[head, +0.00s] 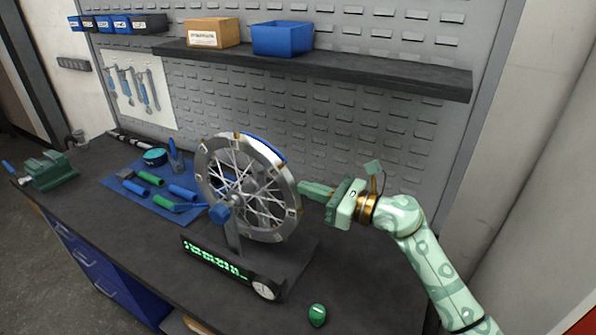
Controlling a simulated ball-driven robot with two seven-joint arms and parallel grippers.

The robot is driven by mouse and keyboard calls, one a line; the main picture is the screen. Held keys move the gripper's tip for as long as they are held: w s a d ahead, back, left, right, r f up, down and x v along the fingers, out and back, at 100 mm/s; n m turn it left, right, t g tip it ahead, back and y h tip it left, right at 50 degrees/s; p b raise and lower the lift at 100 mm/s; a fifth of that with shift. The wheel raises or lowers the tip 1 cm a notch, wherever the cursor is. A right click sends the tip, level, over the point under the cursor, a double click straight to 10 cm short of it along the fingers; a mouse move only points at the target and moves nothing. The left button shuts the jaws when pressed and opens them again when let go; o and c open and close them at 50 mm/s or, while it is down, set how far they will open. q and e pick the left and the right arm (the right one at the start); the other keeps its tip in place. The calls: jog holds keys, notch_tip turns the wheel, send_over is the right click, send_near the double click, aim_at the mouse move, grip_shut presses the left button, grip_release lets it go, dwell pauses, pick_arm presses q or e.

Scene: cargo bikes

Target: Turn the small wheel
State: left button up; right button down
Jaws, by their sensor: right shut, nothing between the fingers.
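The small wheel (242,138) is a spoked wheel with a grey rim and a blue strip along its far upper edge. It stands upright in a dark stand (290,258) on the workbench, with a blue knob (219,212) at its hub. My right gripper (303,188) is shut, with its fingers pointing left at the right side of the rim. The fingertips are at or very close to the rim; I cannot tell whether they touch. My left gripper is not in view.
The stand has a green lit display (213,260) and a round dial (265,288). A green oval object (317,314) lies on the dark workbench (375,290). A blue mat (128,190) with tools and a green vise (50,170) are on the left. A shelf (390,78) hangs behind.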

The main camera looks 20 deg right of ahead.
aim_at(282, 170)
jog(key=shift+w+a+r+p, duration=0.3)
jog(key=shift+w+a+r, duration=0.25)
jog(key=shift+r, duration=0.2)
jog(key=shift+w+a+r+p, duration=0.3)
jog(key=shift+w+a+r, duration=0.1)
jog(key=shift+w+r, duration=0.25)
jog(key=shift+r, duration=0.1)
